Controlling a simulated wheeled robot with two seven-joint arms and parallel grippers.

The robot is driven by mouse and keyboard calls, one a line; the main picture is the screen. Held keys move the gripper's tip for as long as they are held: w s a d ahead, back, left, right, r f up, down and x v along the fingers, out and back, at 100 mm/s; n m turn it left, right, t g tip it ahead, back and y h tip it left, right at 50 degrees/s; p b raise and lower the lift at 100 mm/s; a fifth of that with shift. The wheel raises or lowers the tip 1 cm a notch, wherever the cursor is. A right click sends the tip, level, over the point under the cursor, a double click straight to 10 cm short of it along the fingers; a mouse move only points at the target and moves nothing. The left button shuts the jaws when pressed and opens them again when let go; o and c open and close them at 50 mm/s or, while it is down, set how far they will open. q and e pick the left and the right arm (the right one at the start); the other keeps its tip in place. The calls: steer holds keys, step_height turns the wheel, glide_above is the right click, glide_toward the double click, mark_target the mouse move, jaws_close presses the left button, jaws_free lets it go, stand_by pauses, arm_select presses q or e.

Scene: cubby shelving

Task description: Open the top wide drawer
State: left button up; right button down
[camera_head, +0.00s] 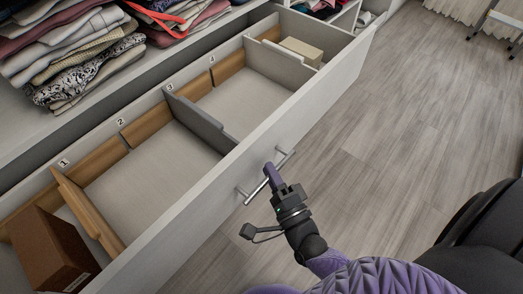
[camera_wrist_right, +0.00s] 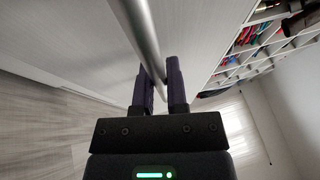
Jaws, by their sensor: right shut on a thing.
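The top wide drawer (camera_head: 155,229) stands pulled out in the head view, with its compartments showing from above. Its metal bar handle (camera_head: 252,194) is on the outer face of the front panel. My right gripper (camera_head: 270,172) is shut on the handle from the front side. In the right wrist view the handle bar (camera_wrist_right: 141,36) passes between the two dark fingers of the gripper (camera_wrist_right: 159,85). My left gripper is not in either view.
Inside the drawer are a brown box (camera_head: 53,252), a cream box (camera_head: 301,51) and upright dividers (camera_head: 199,122). Folded clothes (camera_head: 75,50) lie on the shelf above. Wooden floor (camera_head: 420,110) is clear to the right.

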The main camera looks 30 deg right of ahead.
steer(key=s+d+p, duration=0.1)
steer(key=s+d, duration=0.1)
steer(key=s, duration=0.5)
steer(key=shift+s+d, duration=0.2)
steer(key=shift+d, duration=0.15)
steer(key=c, duration=0.6)
jaws_free()
steer(key=shift+c, duration=0.2)
steer(key=v, duration=1)
